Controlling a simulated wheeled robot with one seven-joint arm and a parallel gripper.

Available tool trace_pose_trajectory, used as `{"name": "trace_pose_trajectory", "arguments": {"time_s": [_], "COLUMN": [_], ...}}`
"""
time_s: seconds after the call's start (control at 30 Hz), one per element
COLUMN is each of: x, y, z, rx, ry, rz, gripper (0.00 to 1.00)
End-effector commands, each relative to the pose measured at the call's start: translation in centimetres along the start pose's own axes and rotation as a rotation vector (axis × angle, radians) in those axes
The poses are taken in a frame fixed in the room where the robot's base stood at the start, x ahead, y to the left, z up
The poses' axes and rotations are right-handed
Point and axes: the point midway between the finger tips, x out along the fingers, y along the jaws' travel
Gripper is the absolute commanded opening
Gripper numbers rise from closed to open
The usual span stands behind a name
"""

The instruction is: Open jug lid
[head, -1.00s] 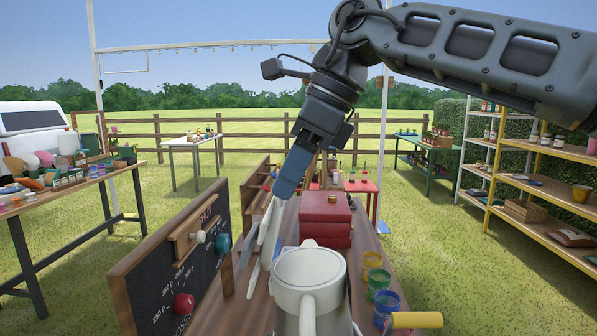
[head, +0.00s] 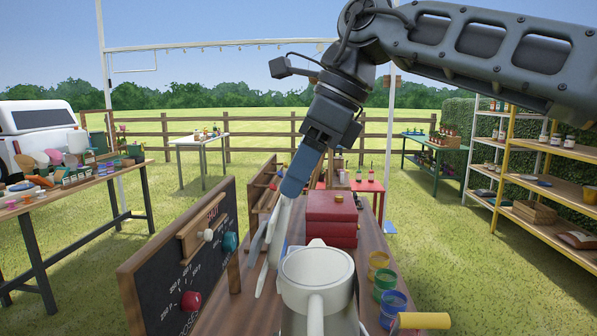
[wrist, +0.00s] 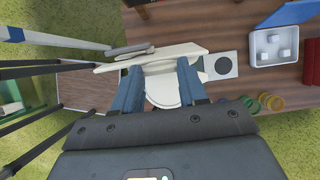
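The pale jug (head: 316,301) stands upright on the wooden bench at bottom centre of the head view, its handle towards me. Its round top is pale; I cannot tell whether a closed lid covers it. In the wrist view, a pale rounded shape, probably the jug (wrist: 162,92), shows between my fingers. My gripper (head: 290,188) points down above and beyond the jug, apart from it in the head view. In the wrist view, the two blue fingers of my gripper (wrist: 159,66) are spread. A flat white piece (wrist: 155,56) lies across their tips; contact is unclear.
Flat pale upright pieces (head: 267,262) stand close left of the jug. A dark board with knobs (head: 180,270) is further left. Red boxes (head: 331,207) stand behind, colored jars (head: 384,283) to the right. A yellow roller (head: 424,320) is at front right.

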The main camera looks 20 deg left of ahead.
Motion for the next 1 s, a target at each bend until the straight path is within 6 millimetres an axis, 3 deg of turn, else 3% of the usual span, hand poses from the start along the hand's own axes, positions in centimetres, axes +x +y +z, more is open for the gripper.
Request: {"name": "trace_pose_trajectory", "arguments": {"time_s": [0.27,0.57,1.0], "x": [-0.1,-0.3,-6.5], "y": [0.0,0.0,0.0], "z": [0.2,0.1,0.1], "rx": [-0.002,-0.001,-0.001], "ry": [-0.005,-0.002,-0.002], "rz": [-0.001,-0.001,-0.003], "gripper": [0.67,0.68,0.68]}}
